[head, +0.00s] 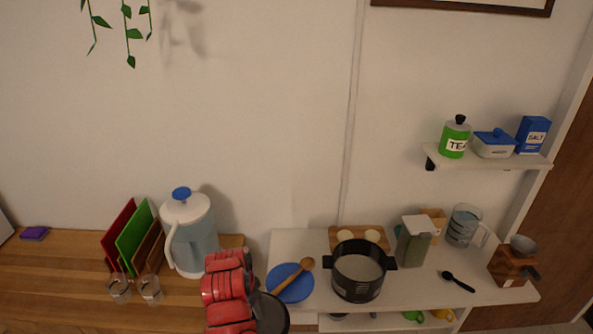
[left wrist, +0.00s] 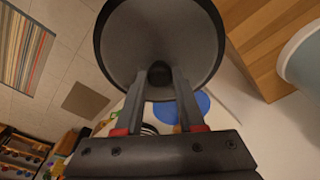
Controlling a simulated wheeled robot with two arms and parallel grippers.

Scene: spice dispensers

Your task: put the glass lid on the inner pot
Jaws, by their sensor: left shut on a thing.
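The inner pot (head: 358,272) is black with two side handles and stands upright on the white table, its open top showing a pale inside. My left gripper (left wrist: 160,84) is shut on the dark knob (left wrist: 159,72) of the lid. The lid is a round grey disc with a dark rim (left wrist: 216,30) and fills the upper middle of the left wrist view. In the head view the lid (head: 272,314) shows partly behind my red left arm, left of the pot and apart from it. The fingertips are hidden there. My right gripper is in neither view.
A blue plate (head: 290,288) with a wooden spoon (head: 303,266) lies between lid and pot. A jug-like dispenser (head: 190,235) stands left of my arm. A board (head: 343,234) is behind the pot; a green-grey container (head: 413,245) and black spoon (head: 458,282) are right.

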